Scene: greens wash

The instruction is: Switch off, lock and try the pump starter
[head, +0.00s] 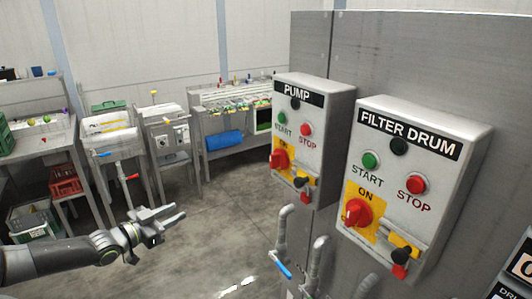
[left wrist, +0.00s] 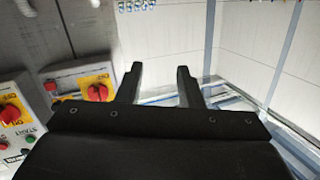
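The grey PUMP starter box (head: 318,150) is mounted on the grey cabinet in the head view. It has a dark lamp, a green START button (head: 282,118), a red STOP button (head: 306,129) and a red rotary switch (head: 280,159) on a yellow plate. At its lower right is a yellow hasp with a black and red piece (head: 301,189); its details are too small to tell. My left gripper (head: 180,211) is open and empty, left of the box and apart from it. Its spread fingers also show in the left wrist view (left wrist: 160,72). My right gripper is not in view.
The similar FILTER DRUM starter box (head: 415,180) is to the right, its red switch (head: 356,213) on a yellow plate. Pipes with a blue-handled valve (head: 283,270) rise below the boxes. Wash benches (head: 235,118) and crates (head: 66,180) stand behind. The floor between is clear.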

